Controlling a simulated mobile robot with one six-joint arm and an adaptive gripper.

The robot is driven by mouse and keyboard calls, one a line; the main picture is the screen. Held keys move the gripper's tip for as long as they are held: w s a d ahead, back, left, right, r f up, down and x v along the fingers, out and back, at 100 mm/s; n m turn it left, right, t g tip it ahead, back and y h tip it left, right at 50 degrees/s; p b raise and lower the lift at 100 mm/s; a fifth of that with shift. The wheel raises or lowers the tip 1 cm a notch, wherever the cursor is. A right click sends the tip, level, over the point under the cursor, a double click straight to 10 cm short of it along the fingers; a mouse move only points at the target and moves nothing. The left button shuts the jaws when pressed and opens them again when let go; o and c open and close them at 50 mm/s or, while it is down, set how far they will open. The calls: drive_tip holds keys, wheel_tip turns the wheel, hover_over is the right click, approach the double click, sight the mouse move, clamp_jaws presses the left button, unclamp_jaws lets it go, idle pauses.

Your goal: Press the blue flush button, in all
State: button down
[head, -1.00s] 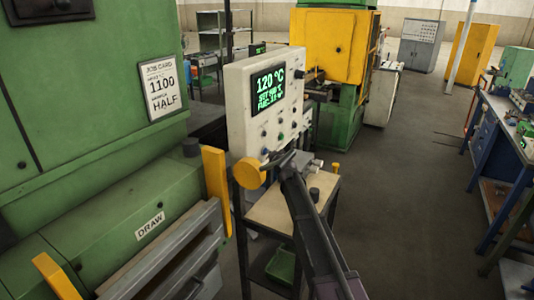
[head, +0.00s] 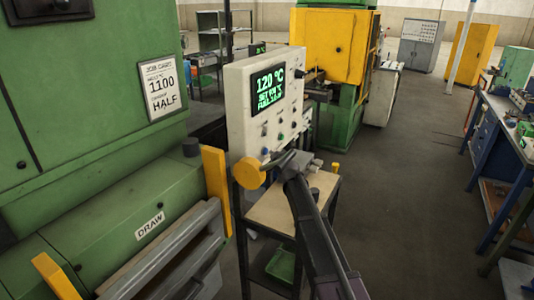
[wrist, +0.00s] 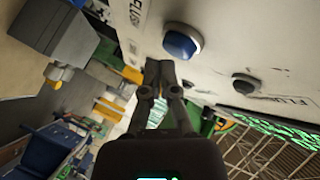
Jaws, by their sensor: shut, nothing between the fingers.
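The blue flush button (wrist: 180,45) is a round cap in a pale collar on the white control panel (wrist: 225,45), seen close up in the wrist view. My gripper (wrist: 160,66) is shut and empty, its fingertips just below and left of the button in that picture. I cannot tell whether they touch it. A dark button (wrist: 245,84) sits further right on the panel. In the head view the panel (head: 240,110) carries a lit screen (head: 269,90) reading 120 °C. My gripper (head: 280,158) is at the panel's lower edge, its tips hard to make out.
A yellow round knob (head: 248,172) is close left of my gripper. A small table (head: 275,212) stands below the panel. The green furnace (head: 90,110) with yellow handles fills the left. The floor (head: 410,190) to the right is clear.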

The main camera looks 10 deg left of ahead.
drive_tip(key=shift+s+d, duration=0.1)
drive_tip(key=shift+d, duration=0.25)
drive_tip(key=shift+s+d, duration=0.25)
drive_tip(key=shift+d, duration=0.5)
drive_tip(key=shift+s+d, duration=0.3)
drive_tip(key=shift+d, duration=0.45)
drive_tip(key=shift+s+d, duration=0.25)
drive_tip(key=shift+d, duration=0.5)
drive_tip(key=s+d+f+n+g+h, duration=0.2)
drive_tip(key=s+d+f+g, duration=0.2)
drive_tip(key=s+d, duration=0.4)
drive_tip(key=s+d+f+n+g+h, duration=0.2)
drive_tip(key=s+d+f+g, duration=0.3)
drive_tip(key=s, duration=1.4)
drive_tip(key=s+d+f+n+g+h, duration=0.2)
drive_tip(key=s+d+f+g, duration=0.2)
drive_tip(key=s+d, duration=0.8)
drive_tip(key=shift+s+d+f+g+h, duration=0.4)
drive_tip(key=shift+s+f, duration=0.25)
drive_tip(key=shift+s, duration=0.1)
